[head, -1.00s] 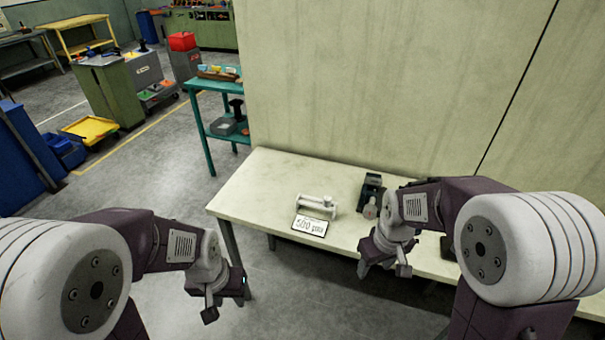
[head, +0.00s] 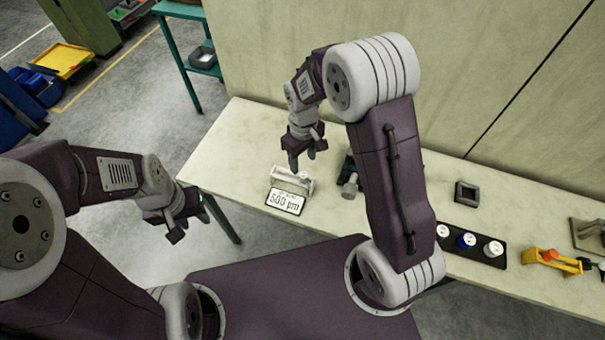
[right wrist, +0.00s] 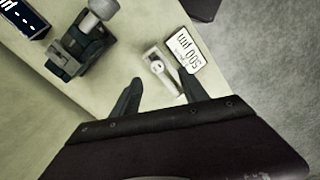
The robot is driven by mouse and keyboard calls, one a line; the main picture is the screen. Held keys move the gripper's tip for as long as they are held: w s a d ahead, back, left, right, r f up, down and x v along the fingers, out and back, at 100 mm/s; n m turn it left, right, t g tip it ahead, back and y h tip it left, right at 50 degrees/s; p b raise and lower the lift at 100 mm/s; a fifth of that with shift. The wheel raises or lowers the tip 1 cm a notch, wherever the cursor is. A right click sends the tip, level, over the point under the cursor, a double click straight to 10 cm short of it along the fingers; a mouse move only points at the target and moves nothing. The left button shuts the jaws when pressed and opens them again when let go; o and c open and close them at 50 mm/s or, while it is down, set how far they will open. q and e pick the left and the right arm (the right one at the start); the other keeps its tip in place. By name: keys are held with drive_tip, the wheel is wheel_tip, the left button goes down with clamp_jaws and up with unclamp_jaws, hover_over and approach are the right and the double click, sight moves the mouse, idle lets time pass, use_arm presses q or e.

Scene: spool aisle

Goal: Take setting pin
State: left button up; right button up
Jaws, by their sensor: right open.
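A small white fixture with a pale rod-like part (head: 304,184) stands on the bench behind a card reading 500 µm (head: 285,200). I cannot tell for sure which part of it is the setting pin. My right gripper (head: 304,160) is open and empty above the fixture and hides part of it. In the right wrist view the white fixture (right wrist: 160,68) and the card (right wrist: 184,51) lie beyond and between the spread fingertips of this gripper (right wrist: 160,85), apart from them. My left gripper (head: 188,226) looks open and empty, off the bench's left end.
A dark device with a grey knob (head: 348,178) stands just right of the fixture. Further right on the bench (head: 440,165) are a dark square frame (head: 467,193), a black tray (head: 474,258) with round pieces, and a yellow tool (head: 551,260). A wall closes the back.

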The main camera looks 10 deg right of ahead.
sight(304, 175)
drive_tip(key=f, duration=0.2)
drive_tip(key=w+f, duration=0.1)
drive_tip(key=f, duration=0.1)
drive_tip(key=shift+d, duration=0.3)
drive_tip(key=f, duration=0.1)
drive_tip(key=f+p, duration=0.1)
drive_tip(key=f, duration=0.2)
drive_tip(key=shift+s+a+f+p, duration=0.1)
drive_tip(key=shift+s+f+p, duration=0.15)
drive_tip(key=shift+s+p, duration=0.1)
drive_tip(key=shift+w+f, duration=0.2)
drive_tip(key=shift+f, duration=0.05)
use_arm(q)
drive_tip(key=shift+w+d+r, duration=0.1)
drive_tip(key=shift+w+r, duration=0.05)
drive_tip(key=shift+r, duration=0.25)
drive_tip(key=shift+w+d+r, duration=0.1)
drive_tip(key=shift+w+r, duration=0.05)
drive_tip(key=shift+r, duration=0.25)
use_arm(e)
drive_tip(key=shift+s+r, duration=0.1)
clamp_jaws()
